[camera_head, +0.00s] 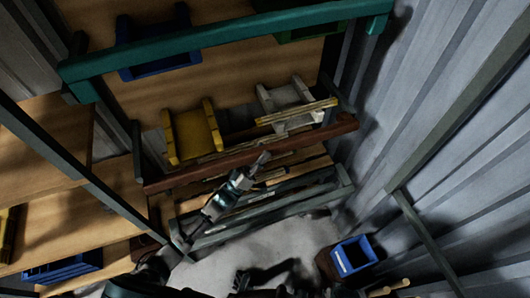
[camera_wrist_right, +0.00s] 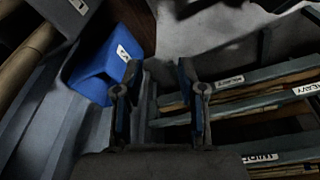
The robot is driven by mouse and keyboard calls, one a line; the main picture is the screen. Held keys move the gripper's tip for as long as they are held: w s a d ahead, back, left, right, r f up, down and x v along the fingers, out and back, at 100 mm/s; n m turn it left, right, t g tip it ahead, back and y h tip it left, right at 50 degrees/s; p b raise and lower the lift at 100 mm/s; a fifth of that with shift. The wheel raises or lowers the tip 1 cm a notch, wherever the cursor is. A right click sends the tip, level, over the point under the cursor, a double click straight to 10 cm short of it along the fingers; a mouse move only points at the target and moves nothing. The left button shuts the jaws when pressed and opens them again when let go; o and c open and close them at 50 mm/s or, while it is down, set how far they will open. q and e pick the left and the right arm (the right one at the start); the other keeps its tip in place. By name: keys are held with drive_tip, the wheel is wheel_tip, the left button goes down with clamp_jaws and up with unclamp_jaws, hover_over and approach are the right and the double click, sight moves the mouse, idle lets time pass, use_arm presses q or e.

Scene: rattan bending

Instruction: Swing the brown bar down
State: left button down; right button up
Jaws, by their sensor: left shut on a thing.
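The brown bar (camera_head: 200,172) runs across the middle of the head view, from lower left to upper right, along the front of a wooden shelf. My left gripper (camera_head: 258,162) reaches up from below and is shut on the brown bar near its middle. Its fingertips hide a small piece of the bar. My right gripper (camera_wrist_right: 160,80) shows in the right wrist view with its two fingers apart and nothing between them.
A teal bar (camera_head: 220,42) crosses above. A yellow rack (camera_head: 195,133) and a white rack (camera_head: 287,98) stand on the shelf behind the brown bar. Grey labelled rails (camera_head: 265,205) lie below. A blue bin (camera_head: 354,255) stands at lower right, beside the corrugated wall (camera_head: 440,130).

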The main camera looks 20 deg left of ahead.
use_arm(q)
drive_tip(key=m+h, duration=0.1)
drive_tip(key=f+m+g+h+b, duration=0.1)
drive_tip(key=m+g+h+b, duration=0.1)
drive_tip(key=m, duration=0.1)
drive_tip(key=shift+a+f, duration=0.15)
drive_tip(key=shift+a, duration=0.1)
use_arm(e)
wheel_tip(320, 180, up, 7)
drive_tip(key=s, duration=0.1)
use_arm(q)
drive_tip(key=m+g+h+b, duration=0.1)
drive_tip(key=m, duration=0.1)
drive_tip(key=m+g+h+b, duration=0.1)
drive_tip(key=m+g+h, duration=0.1)
drive_tip(key=shift+s+f+m+g, duration=0.1)
drive_tip(key=shift+f+m+g, duration=0.1)
drive_tip(key=shift+m+g, duration=0.1)
drive_tip(key=shift+r+m+h, duration=0.1)
drive_tip(key=shift+m+h, duration=0.2)
use_arm(e)
drive_tip(key=w+a+r+t+y, duration=0.1)
drive_tip(key=w+a+r+t, duration=0.1)
drive_tip(key=w+t, duration=0.3)
drive_tip(key=shift+w+a+t, duration=0.3)
drive_tip(key=shift+w+a, duration=0.1)
drive_tip(key=shift+w, duration=1.75)
drive_tip(key=shift+r, duration=0.1)
